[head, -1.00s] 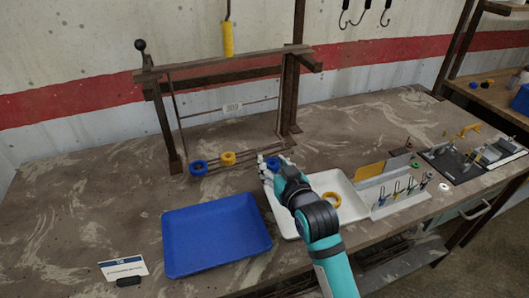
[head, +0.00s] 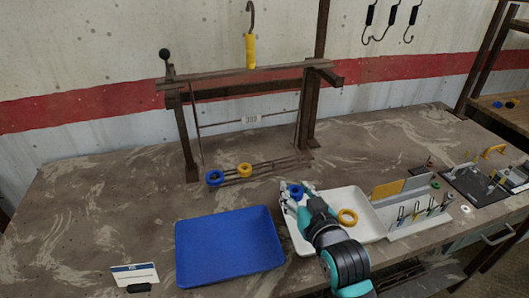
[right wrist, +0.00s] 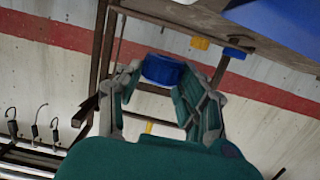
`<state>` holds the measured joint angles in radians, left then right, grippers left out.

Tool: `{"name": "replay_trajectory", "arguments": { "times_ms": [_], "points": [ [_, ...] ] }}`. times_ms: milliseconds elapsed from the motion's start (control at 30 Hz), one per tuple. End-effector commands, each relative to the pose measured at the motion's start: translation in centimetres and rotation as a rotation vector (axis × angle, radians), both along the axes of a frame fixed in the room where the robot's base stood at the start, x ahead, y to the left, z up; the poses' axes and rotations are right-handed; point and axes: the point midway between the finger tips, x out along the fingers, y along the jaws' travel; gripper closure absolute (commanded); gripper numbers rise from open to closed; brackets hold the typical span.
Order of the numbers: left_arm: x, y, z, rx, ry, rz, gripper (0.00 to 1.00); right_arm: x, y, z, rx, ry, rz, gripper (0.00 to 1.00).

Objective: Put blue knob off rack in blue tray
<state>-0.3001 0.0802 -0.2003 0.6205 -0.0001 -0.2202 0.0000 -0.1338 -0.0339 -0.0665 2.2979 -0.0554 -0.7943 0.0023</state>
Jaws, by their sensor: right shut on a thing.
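My right gripper (head: 291,196) is shut on a blue knob (head: 296,191), which shows between the two fingers in the right wrist view (right wrist: 162,68). In the head view they are over the back left corner of the white tray, apart from the rack's rails. The rack (head: 187,135) stands behind; another blue knob (head: 215,178) and a yellow knob (head: 244,170) sit on its low rails. The blue tray (head: 230,247) lies empty in front of the rack, left of the gripper. My left gripper is not in view.
The white tray (head: 374,228) holds a yellow ring (head: 347,217). Right of it stands a holder with several small pegs (head: 418,214). A label card (head: 135,275) stands left of the blue tray.

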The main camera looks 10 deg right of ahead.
Motion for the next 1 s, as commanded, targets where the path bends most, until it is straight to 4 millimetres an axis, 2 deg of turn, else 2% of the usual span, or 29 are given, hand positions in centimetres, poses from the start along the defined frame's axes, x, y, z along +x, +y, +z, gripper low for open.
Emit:
{"name": "replay_trajectory", "arguments": {
  "times_ms": [100,367,467,567,900,1000],
  "points": [
    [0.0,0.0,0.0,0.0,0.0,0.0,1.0,1.0,-0.2,0.3,0.001,-0.001,0.004,0.95],
    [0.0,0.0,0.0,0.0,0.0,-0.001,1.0,1.1,-0.2,0.2,0.001,0.0,0.004,0.95],
    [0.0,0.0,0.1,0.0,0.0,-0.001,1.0,1.7,-0.2,0.3,0.001,-0.001,0.004,0.95],
    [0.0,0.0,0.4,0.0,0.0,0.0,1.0,3.5,-0.1,0.2,0.001,0.0,0.004,0.95],
    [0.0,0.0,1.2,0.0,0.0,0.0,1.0,12.3,0.1,-0.6,0.002,0.001,0.004,0.95],
    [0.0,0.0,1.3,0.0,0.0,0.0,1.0,14.1,0.1,-0.9,0.002,0.0,0.005,0.95]
  ]
}}
